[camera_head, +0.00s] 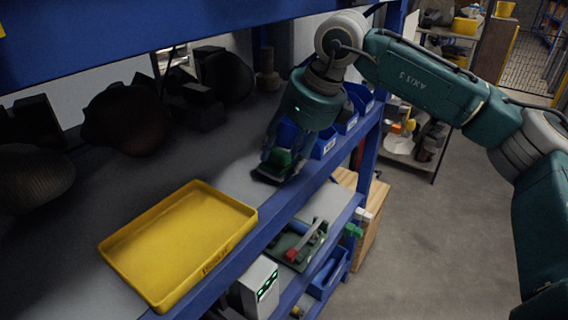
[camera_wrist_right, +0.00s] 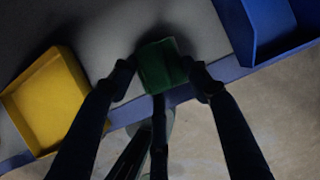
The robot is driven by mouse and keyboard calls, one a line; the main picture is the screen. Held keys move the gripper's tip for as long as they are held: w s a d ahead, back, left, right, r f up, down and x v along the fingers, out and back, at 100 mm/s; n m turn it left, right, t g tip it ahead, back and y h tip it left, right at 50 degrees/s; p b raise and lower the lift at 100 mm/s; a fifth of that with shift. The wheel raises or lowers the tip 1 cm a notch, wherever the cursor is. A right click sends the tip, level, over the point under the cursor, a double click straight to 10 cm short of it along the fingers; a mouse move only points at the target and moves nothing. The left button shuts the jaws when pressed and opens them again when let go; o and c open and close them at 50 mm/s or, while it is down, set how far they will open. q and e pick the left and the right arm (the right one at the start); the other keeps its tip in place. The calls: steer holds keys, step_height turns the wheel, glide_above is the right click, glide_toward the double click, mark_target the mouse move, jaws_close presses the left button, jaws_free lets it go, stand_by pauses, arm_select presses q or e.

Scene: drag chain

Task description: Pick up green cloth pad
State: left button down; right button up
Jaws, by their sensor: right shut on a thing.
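The green cloth pad (camera_wrist_right: 162,66) shows in the right wrist view between the dark fingers of my right gripper (camera_wrist_right: 160,78). The fingers are shut on it from both sides. In the head view my right gripper (camera_head: 275,170) points down at the shelf, near its front edge. The green pad (camera_head: 282,158) shows there only partly, among the fingers. I cannot tell whether the pad touches the shelf or is just above it. My left gripper is not in view.
An empty yellow tray (camera_head: 180,240) lies on the shelf (camera_head: 235,180) to the left of my right gripper. Blue bins (camera_head: 325,143) stand close on its right. Dark rounded objects (camera_head: 128,118) stand at the back. A blue beam (camera_head: 150,35) runs above; a lower shelf holds tools.

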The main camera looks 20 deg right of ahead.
step_height(320, 180, up, 2)
steer(key=shift+r+b, duration=0.1)
steer(key=shift+b, duration=0.4)
steer(key=s+d+b, duration=0.5)
steer(key=s+d, duration=0.6)
steer(key=s, duration=0.3)
steer(key=shift+s, duration=0.15)
